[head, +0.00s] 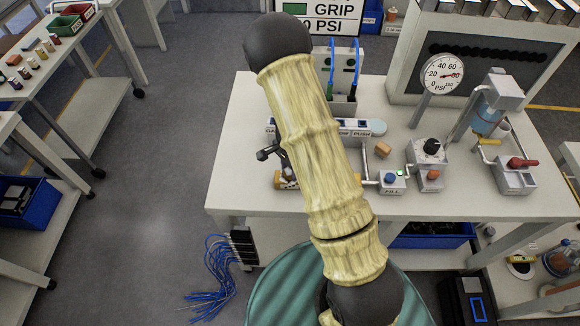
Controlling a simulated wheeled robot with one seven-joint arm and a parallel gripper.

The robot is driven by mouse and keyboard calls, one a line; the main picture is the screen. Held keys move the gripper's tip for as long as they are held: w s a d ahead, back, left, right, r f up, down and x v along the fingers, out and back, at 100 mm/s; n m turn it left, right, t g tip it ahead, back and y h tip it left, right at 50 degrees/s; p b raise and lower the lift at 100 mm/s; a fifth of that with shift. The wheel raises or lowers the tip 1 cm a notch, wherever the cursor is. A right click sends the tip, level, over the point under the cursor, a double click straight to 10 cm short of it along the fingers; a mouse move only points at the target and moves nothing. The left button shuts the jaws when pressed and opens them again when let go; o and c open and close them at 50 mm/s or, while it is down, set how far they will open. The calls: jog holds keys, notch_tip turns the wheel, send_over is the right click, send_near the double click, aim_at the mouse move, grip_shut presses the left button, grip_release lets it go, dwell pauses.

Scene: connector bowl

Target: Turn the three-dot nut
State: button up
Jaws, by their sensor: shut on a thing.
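My arm, in a pale yellow sleeve, crosses the middle of the head view and covers much of the bench. Dark parts of my gripper (284,166) show just left of the sleeve, low over the bench. A small brass-coloured fitting (286,182) lies right at the gripper, near the bench's front left. My gripper is shut on the nut there. The fingertips and the nut's dots are too small or hidden to make out.
The white bench (235,165) carries a labelled strip (358,128), a FILL block (391,183), an orange block (383,149), a pressure gauge (443,74) and a red-handled valve box (516,174). Blue cables (218,262) hang below. The bench's left end is clear.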

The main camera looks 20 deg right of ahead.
jog(key=m+p, duration=0.1)
jog(key=m, duration=0.4)
jog(key=shift+w+r, duration=0.1)
dwell(0.4)
jog(key=o, duration=1)
notch_tip(320, 180, up, 17)
jog(key=shift+r, duration=0.15)
dwell(0.4)
